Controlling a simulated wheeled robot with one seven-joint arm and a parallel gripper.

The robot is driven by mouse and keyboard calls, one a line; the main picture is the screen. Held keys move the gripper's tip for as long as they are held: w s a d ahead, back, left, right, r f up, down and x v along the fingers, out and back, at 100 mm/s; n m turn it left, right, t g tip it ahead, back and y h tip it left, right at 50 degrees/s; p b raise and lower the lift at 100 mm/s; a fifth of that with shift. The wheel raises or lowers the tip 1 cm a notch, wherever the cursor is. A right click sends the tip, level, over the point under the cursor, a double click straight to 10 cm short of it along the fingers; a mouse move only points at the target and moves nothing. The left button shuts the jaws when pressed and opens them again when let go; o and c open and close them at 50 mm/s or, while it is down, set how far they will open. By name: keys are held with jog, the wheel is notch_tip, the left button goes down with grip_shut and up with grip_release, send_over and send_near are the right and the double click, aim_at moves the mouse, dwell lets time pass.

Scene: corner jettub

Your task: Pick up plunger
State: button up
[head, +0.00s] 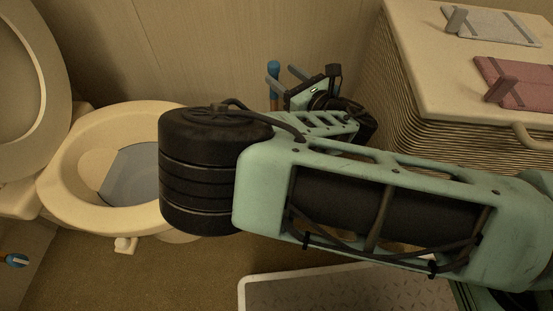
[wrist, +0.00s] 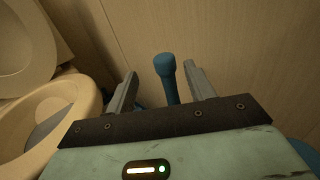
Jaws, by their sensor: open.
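The plunger shows as a blue handle (head: 273,70) near the wall, between the toilet and the cabinet; its lower part is hidden behind my gripper and arm. In the wrist view the rounded blue handle (wrist: 168,78) stands upright, seen between the two grey fingers. My gripper (wrist: 160,72) is open with nothing held; I cannot tell how deep the handle lies between the fingers. In the head view my gripper (head: 283,78) is beside the handle, partly covered by my arm.
A toilet (head: 75,195) with its lid up stands at the left. A cabinet (head: 430,60) with folded towels is at the right. A mat (head: 300,290) lies on the floor in front. A small blue-ended object (head: 15,261) is at the far left. The panelled wall (wrist: 240,45) is close behind.

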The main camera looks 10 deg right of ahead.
aim_at(269, 64)
jog(key=shift+w+a, duration=0.3)
jog(key=shift+w, duration=0.05)
jog(key=b+x, duration=0.1)
jog(key=x, duration=0.1)
jog(key=b+x, duration=0.1)
jog(key=x, duration=0.1)
jog(key=b+x, duration=0.2)
jog(key=shift+w+d+f, duration=0.2)
jog(key=shift+d+f, duration=0.1)
jog(key=shift+f, duration=0.05)
jog(key=shift+w+a+r, duration=0.1)
jog(key=shift+w+a, duration=0.05)
jog(key=shift+w, duration=0.05)
jog(key=shift+r, duration=0.1)
grip_shut()
